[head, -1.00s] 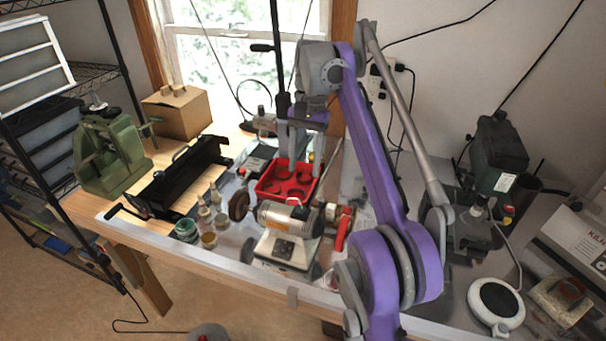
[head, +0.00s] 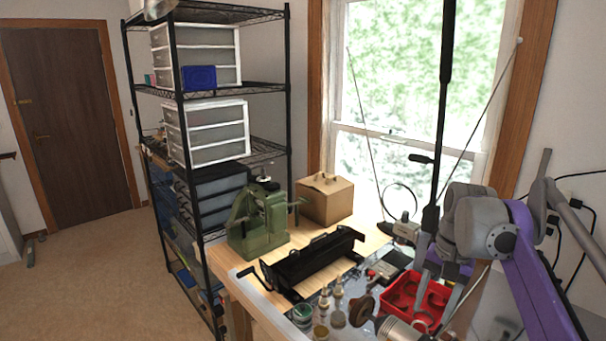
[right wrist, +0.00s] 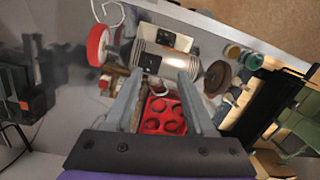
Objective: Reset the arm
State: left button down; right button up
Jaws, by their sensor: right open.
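My right gripper (head: 434,300) hangs from my purple arm (head: 530,265) at the lower right of the head view. Its grey fingers point down over the red tray (head: 391,300). In the right wrist view the two fingers (right wrist: 160,78) are apart with nothing held between them. The red tray (right wrist: 164,126) shows between and below them, and the grey bench grinder (right wrist: 158,60) lies beyond the fingertips. My left gripper is not in view.
The workbench holds a green press (head: 262,222), a black bending tool (head: 312,258), a cardboard box (head: 325,199) and small jars (head: 302,312). A black wire shelf (head: 288,60) stands left of the window. Open floor (head: 110,285) lies at the left.

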jog(key=s+a+f+n+t, duration=0.3)
jog(key=s+a+f, duration=0.1)
jog(key=s+f, duration=0.6)
jog(key=s+a+f+n+t+h, duration=0.1)
jog(key=s+a+f+n, duration=0.3)
jog(key=s+f, duration=0.6)
jog(key=shift+s+a+f+n+t, duration=0.15)
jog(key=shift+a+f+n+t, duration=0.25)
jog(key=shift+f+t, duration=0.55)
